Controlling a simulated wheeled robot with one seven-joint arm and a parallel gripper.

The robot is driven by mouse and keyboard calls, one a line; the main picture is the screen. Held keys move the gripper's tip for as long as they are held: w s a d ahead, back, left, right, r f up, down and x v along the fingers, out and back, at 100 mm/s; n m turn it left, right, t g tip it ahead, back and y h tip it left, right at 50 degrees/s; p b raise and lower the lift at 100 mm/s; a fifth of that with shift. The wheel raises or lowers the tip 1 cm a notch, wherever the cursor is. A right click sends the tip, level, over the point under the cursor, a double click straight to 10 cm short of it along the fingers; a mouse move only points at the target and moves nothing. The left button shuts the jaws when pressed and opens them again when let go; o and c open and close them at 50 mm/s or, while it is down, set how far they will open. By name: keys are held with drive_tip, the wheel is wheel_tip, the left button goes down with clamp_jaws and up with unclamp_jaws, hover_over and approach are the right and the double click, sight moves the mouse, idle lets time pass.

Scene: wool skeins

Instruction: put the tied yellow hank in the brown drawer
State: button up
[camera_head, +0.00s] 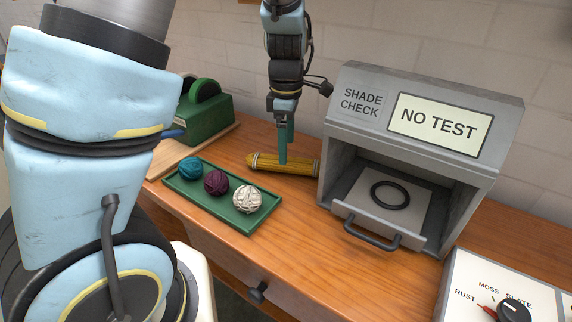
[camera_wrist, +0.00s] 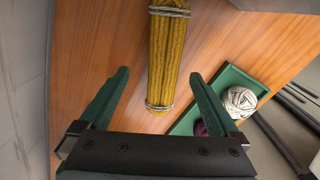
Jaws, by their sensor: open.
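The tied yellow hank (camera_head: 285,165) lies on the wooden table top, left of the grey box, with pale ties near its ends. In the wrist view the hank (camera_wrist: 167,50) runs lengthwise ahead, with its near end between my fingers in the picture. My gripper (camera_head: 284,158) points down at the hank, with its green fingers (camera_wrist: 158,74) spread apart and nothing held. In the head view the fingers overlap the hank; I cannot tell whether they touch it. The brown drawer (camera_head: 230,272) is in the table's front, with a dark knob, and looks shut.
A green tray (camera_head: 232,224) holds teal, purple and cream balls. The grey shade-check box (camera_head: 345,150) reads "NO TEST" and has a black ring inside and a handled front. A green device (camera_head: 205,120) stands at the back left; a dial panel (camera_head: 500,290) is at the front right.

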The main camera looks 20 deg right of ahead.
drive_tip(key=f, duration=0.4)
drive_tip(key=shift+s+a+f, duration=0.2)
drive_tip(key=shift+s+f, duration=0.05)
drive_tip(key=shift+f, duration=0.15)
clamp_jaws()
wheel_tip(320, 180, up, 10)
drive_tip(key=shift+r, duration=0.1)
idle(0.7)
